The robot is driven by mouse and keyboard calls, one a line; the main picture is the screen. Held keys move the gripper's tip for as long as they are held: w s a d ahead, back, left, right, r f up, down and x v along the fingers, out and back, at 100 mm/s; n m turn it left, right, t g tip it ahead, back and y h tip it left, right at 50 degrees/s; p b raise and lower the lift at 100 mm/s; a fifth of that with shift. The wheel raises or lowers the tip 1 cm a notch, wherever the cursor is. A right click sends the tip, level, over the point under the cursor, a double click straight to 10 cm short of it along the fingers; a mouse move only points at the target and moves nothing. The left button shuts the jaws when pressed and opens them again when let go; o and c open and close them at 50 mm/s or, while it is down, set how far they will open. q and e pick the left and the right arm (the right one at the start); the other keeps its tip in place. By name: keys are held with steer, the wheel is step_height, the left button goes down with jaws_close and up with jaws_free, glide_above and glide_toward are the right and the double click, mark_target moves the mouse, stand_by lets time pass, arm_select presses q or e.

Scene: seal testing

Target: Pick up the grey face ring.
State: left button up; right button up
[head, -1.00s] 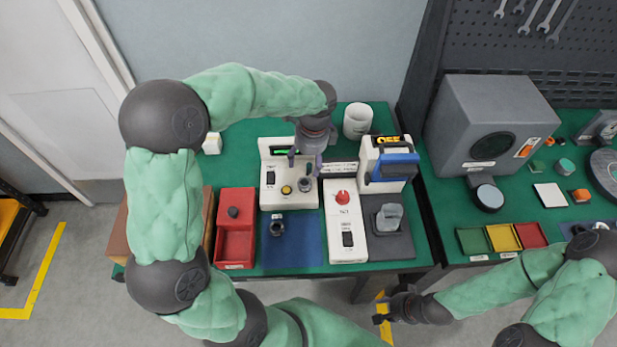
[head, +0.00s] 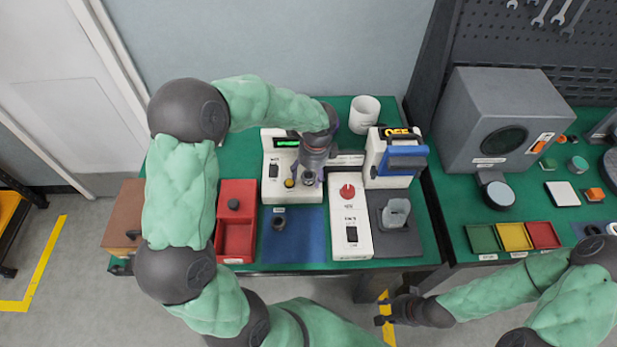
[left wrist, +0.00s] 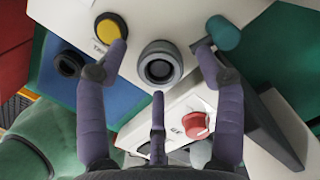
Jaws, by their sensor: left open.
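The grey face ring, a round grey piece with a dark centre (left wrist: 160,66), sits on the white tester (head: 276,182) beside its yellow button (left wrist: 109,29). My left gripper (head: 307,180) is over the tester's front right part. In the left wrist view, its purple fingers (left wrist: 162,75) are spread open, with the grey ring between and beyond their tips. No finger visibly grips it. In the head view the gripper largely covers the ring. My right gripper (head: 390,312) is low in front of the table, away from the tester; its jaws are too small to read.
A dark ring (head: 279,223) lies on the blue mat (head: 305,240). A red tray (head: 236,242) stands left of it. A white box with a red knob (head: 347,191) stands right. A teal-capped lever (left wrist: 224,34) is close to one finger. A white cup (head: 364,115) stands behind.

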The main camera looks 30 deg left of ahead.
arm_select(q)
steer(key=c, duration=1.3)
steer(key=shift+w+r, duration=0.1)
steer(key=shift+r, duration=0.5)
step_height(320, 180, up, 2)
steer(key=shift+r+p, duration=0.1)
steer(key=shift+p, duration=0.45)
steer(key=shift+s+d+r+p, duration=0.55)
steer(key=shift+s+r+p, duration=0.85)
steer(key=shift+s+r, duration=0.9)
steer(key=shift+s+d+r+p, duration=0.5)
steer(key=shift+s+r+p, duration=0.85)
steer(key=shift+s+r, duration=0.95)
steer(key=shift+s+d+r+p, duration=0.55)
steer(key=shift+s+r+p, duration=0.85)
steer(key=shift+s+r, duration=0.9)
